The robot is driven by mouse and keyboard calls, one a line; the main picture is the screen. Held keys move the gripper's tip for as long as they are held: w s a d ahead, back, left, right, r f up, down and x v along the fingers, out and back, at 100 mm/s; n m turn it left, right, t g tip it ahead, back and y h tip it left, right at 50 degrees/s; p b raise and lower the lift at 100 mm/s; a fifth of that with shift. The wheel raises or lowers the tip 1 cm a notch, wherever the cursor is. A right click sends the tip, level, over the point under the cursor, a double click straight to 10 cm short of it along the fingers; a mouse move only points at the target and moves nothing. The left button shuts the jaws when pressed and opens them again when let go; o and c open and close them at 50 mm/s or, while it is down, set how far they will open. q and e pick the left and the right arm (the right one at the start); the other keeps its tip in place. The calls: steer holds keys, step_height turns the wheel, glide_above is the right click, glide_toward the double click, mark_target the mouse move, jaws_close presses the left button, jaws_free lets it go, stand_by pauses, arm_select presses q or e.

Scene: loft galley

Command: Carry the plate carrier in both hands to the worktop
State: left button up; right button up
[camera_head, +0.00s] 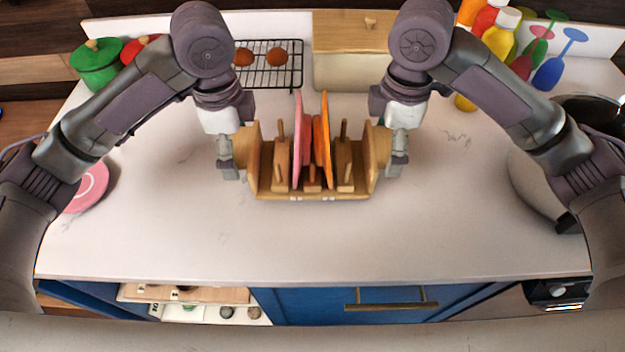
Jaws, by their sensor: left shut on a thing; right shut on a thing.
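The plate carrier (313,193) is a light wooden rack with upright pegs, in the middle of the view over the white worktop (300,245). A pink plate (298,140) and orange plates (326,140) stand on edge in its middle. My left gripper (229,160) is shut on the carrier's left end. My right gripper (397,155) is shut on its right end. The carrier looks level. I cannot tell whether its base touches the worktop. The fingertips are partly hidden at the carrier's ends.
A wire rack (270,72) with brown eggs-like items, a wooden box (350,35), and a green pot (97,65) stand at the back. Bottles (499,38) and coloured glasses (550,70) are back right. The worktop's front is clear.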

arm_select(q)
step_height(320, 180, down, 2)
steer(key=shift+d+f+b, duration=0.1)
steer(key=shift+f+b, duration=0.05)
steer(key=shift+b, duration=0.75)
arm_select(e)
step_height(320, 180, down, 2)
steer(key=shift+a+f, duration=0.1)
steer(key=shift+f, duration=0.05)
arm_select(q)
steer(key=o, duration=1)
steer(key=shift+f, duration=0.15)
steer(key=shift+c, duration=0.2)
arm_select(e)
steer(key=o, duration=1)
steer(key=shift+f, duration=0.1)
arm_select(q)
steer(key=shift+o, duration=0.6)
arm_select(e)
steer(key=shift+o, duration=0.4)
arm_select(q)
steer(key=shift+r, duration=0.2)
step_height(320, 180, up, 12)
steer(key=shift+f, duration=0.1)
arm_select(e)
steer(key=shift+r, duration=0.2)
step_height(320, 180, up, 12)
steer(key=shift+f, duration=0.1)
